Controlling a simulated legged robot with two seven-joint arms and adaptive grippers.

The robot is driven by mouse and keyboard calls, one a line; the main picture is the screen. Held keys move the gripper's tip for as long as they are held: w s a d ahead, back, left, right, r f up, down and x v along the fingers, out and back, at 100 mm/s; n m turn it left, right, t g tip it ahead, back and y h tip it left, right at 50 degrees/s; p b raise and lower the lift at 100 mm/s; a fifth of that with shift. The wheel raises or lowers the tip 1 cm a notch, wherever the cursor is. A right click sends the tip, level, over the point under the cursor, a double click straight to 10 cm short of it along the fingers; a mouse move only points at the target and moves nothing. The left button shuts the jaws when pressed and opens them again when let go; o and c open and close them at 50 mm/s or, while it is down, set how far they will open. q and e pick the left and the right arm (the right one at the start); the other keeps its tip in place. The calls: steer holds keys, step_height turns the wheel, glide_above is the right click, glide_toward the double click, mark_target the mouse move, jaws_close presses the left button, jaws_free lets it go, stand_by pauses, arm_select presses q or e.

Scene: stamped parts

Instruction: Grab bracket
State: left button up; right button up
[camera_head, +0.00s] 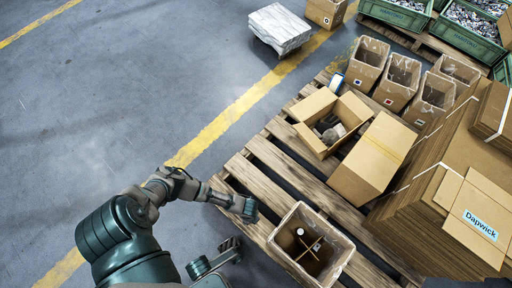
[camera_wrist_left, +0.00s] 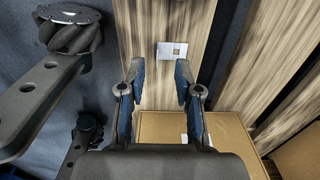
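A small silver plate with a square hole, which looks like the bracket (camera_wrist_left: 164,51), lies on a wooden pallet board in the left wrist view. My left gripper (camera_wrist_left: 161,84) is open and empty, with its two blue-lined fingers apart. The plate is beyond the fingertips, roughly in line with the gap between them. In the head view my left gripper (camera_head: 246,208) is over the near left edge of the pallet (camera_head: 256,176). I cannot make out the plate there. My right gripper is not clearly in view.
An open-topped carton (camera_head: 331,233) with dividers stands close to the right of my left gripper. An open box (camera_head: 314,142) with grey contents and a closed carton (camera_head: 374,158) are farther back. Stacked cardboard (camera_head: 425,222) stands at right. The floor at left is clear.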

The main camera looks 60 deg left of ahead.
arm_select(q)
steer(key=f, duration=0.1)
steer(key=f+b, duration=0.1)
steer(key=f, duration=0.1)
steer(key=shift+s+d+f+b, duration=0.15)
steer(key=shift+s+f+b, duration=0.15)
steer(key=shift+s+f, duration=0.1)
steer(key=shift+w+f, duration=0.2)
steer(key=shift+w+r, duration=0.1)
steer(key=shift+r, duration=0.1)
jaws_close()
steer(key=shift+r, duration=0.1)
